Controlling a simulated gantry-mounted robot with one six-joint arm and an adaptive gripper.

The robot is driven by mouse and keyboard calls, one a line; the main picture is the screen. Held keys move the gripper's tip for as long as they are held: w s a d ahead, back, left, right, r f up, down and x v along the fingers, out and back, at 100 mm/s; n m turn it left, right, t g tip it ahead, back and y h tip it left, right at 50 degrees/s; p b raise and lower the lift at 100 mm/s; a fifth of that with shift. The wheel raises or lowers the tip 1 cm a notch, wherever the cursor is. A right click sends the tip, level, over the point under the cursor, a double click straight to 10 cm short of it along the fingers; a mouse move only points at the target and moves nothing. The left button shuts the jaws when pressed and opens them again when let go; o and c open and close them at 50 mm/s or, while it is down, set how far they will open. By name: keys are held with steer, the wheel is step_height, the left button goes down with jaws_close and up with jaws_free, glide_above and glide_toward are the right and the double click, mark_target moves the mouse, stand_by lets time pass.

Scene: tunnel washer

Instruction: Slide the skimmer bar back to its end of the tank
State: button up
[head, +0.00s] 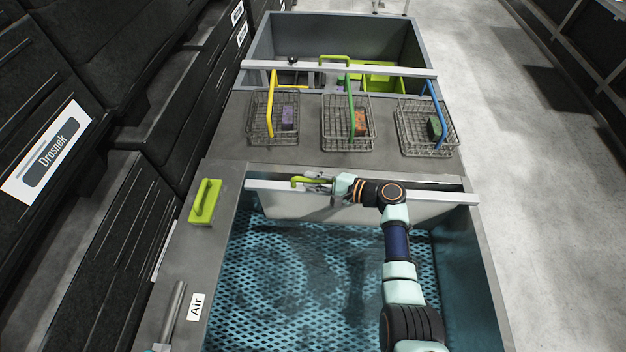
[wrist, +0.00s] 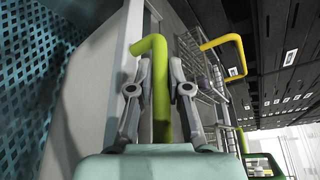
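The skimmer bar (head: 425,198) is a pale bar with a white plate below it, lying across the far end of the blue tank. Its green bent handle (head: 303,180) rises left of the bar's middle. My gripper (head: 327,184) is at the handle, with my arm reaching in from the near right. In the wrist view the handle (wrist: 152,48) runs between my two fingers (wrist: 159,75), which lean in close against it on both sides. The bar's pale plate (wrist: 90,75) shows to the left there. My gripper and wrist hide part of the bar.
The tank floor (head: 310,285) is a perforated blue sheet, clear of objects. Beyond the bar, three wire baskets with yellow (head: 270,110), green (head: 349,110) and blue (head: 440,110) handles stand on a grey deck. A green pull handle (head: 204,203) sits on the left ledge.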

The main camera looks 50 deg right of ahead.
steer(key=shift+o, duration=0.8)
steer(key=shift+w+d, duration=0.1)
steer(key=shift+d, duration=0.1)
steer(key=v, duration=1.2)
